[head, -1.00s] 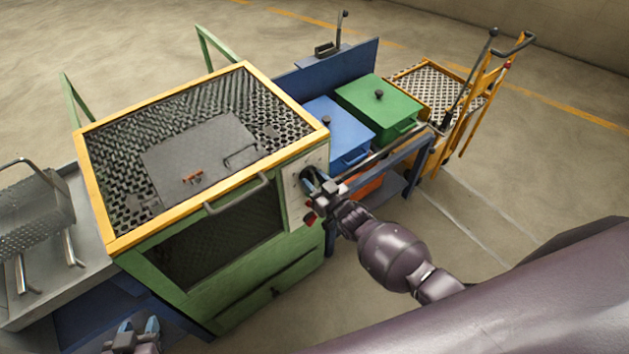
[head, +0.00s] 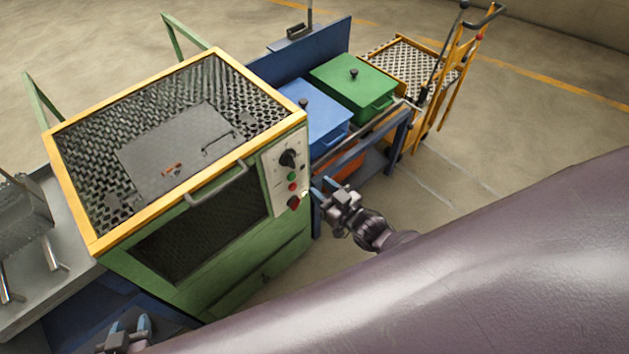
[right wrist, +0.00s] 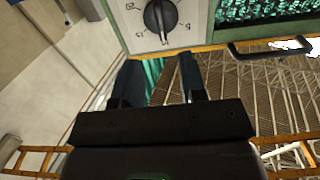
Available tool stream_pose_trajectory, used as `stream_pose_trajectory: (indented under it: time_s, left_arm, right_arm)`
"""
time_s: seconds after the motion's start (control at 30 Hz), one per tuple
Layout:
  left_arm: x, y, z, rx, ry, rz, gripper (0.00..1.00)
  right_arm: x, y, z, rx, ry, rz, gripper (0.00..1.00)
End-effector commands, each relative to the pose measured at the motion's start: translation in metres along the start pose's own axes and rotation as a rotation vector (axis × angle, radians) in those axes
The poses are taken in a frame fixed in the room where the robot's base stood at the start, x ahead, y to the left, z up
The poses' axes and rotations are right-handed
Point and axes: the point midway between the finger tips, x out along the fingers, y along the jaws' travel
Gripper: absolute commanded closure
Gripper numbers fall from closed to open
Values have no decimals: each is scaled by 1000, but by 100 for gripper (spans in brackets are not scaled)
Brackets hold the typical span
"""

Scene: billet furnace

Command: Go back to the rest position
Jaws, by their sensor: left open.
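My right gripper (head: 322,188) is open and empty, in front of and to the right of the furnace's control panel (head: 284,160). In the right wrist view its two dark fingers (right wrist: 162,82) stand apart with nothing between them. The panel's black dial (head: 288,158) is in plain view, apart from the fingers; it also shows at the top of the right wrist view (right wrist: 160,16). My left gripper (head: 130,324) is open at the bottom left of the head view, low in front of the green furnace (head: 225,275). Nothing shows between its fingers.
A blue bin (head: 312,112) and a green bin (head: 352,85) stand on a blue bench right of the furnace. A yellow trolley (head: 455,75) stands beyond. A grey rack (head: 22,215) is at the left. Floor is clear at the right.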

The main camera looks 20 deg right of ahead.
Motion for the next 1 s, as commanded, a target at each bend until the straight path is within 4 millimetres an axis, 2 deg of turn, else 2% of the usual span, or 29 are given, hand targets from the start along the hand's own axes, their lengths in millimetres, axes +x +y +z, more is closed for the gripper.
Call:
stream_pose_trajectory:
  time_s: [0.6,0.77,0.93,1.0]
  left_arm:
    - [2,0,-2,1,4,1,57]
    - [2,0,-2,1,4,1,57]
    - [2,0,-2,1,4,1,57]
    - [2,0,-2,0,4,1,57]
  right_arm:
    - [-2,0,0,-3,0,0,62]
    - [0,2,8,-36,-67,12,62]
    - [10,4,-12,-92,-158,47,62]
    - [1,6,-19,-101,-209,76,62]
